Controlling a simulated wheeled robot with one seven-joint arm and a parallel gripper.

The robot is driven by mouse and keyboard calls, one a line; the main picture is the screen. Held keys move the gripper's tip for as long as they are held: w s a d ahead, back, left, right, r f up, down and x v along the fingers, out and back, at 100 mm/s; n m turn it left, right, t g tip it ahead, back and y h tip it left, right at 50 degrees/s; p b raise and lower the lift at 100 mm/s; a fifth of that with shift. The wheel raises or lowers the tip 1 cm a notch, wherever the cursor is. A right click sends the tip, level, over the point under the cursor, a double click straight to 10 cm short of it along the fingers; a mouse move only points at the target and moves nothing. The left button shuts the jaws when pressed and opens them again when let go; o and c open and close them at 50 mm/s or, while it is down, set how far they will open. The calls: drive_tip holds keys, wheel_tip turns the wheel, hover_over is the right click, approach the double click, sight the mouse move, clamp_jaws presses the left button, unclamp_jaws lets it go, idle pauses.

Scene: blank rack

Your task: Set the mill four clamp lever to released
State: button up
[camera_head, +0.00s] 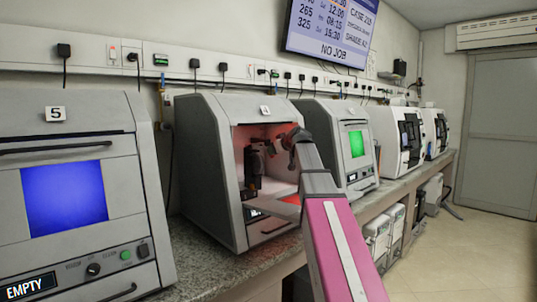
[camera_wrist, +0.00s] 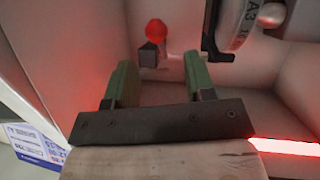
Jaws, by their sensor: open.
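Mill four (camera_head: 208,165) stands open on the bench, and its chamber glows red. My arm reaches into the chamber from the front right. In the wrist view, the clamp lever (camera_wrist: 155,29) shows as a red ball knob by a dark grey block on the pale chamber wall. My gripper (camera_wrist: 160,72) is open, with its two green fingers apart and nothing between them. The knob appears beyond the fingertips, between them in the picture, and apart from them. The lever cannot be made out in the head view.
A round holder with a pale disc marked A3 (camera_wrist: 262,22) hangs close to the right finger. A red light strip (camera_wrist: 290,147) runs along the lower right. Mill five (camera_head: 75,130) stands left, closed, with a blue window. Another mill (camera_head: 330,140) with a green window stands right.

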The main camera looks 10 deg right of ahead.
drive_tip(key=x, duration=0.6)
drive_tip(key=shift+w+f, duration=0.15)
